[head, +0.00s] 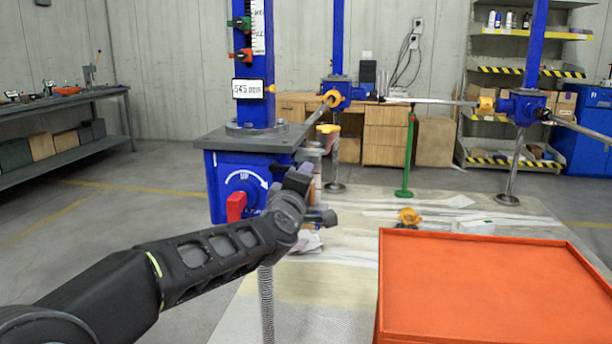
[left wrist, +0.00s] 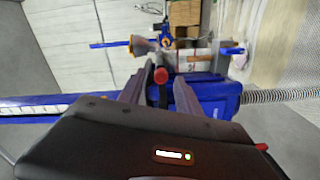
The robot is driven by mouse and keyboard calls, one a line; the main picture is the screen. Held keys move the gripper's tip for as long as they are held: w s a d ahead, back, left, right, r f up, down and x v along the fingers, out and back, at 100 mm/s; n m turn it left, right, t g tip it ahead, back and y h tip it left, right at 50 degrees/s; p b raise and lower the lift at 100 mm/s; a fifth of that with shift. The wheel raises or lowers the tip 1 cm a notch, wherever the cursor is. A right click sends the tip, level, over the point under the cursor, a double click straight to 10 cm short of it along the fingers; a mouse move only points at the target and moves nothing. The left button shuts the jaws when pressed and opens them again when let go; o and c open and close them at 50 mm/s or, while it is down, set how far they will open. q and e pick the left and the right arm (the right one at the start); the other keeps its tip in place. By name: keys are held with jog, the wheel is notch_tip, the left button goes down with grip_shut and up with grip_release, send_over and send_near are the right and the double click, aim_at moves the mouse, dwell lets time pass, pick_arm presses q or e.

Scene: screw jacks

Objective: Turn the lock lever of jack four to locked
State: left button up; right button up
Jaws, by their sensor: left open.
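The nearest jack is a blue column with a 545 mm display (head: 253,88) on a grey plate. Its blue housing (head: 228,172) carries a round dial with a white arrow and a red lever (head: 236,206) hanging down at its lower left. I cannot read a jack number. My left gripper (head: 312,205) is in front of the housing's right side; its fingertips are hard to make out there. In the left wrist view the left gripper (left wrist: 160,88) is open, with a red knob (left wrist: 160,75) showing between its fingers. I cannot tell whether it touches. My right gripper is out of view.
An orange tray (head: 490,285) fills the lower right. Further jacks (head: 338,92) (head: 522,104) stand behind, joined by a shaft, with a green post (head: 408,160) between. A workbench (head: 60,102) stands at left.

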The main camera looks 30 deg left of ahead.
pick_arm(q)
jog(key=v, duration=0.3)
jog(key=shift+s+d, duration=0.1)
dwell(0.3)
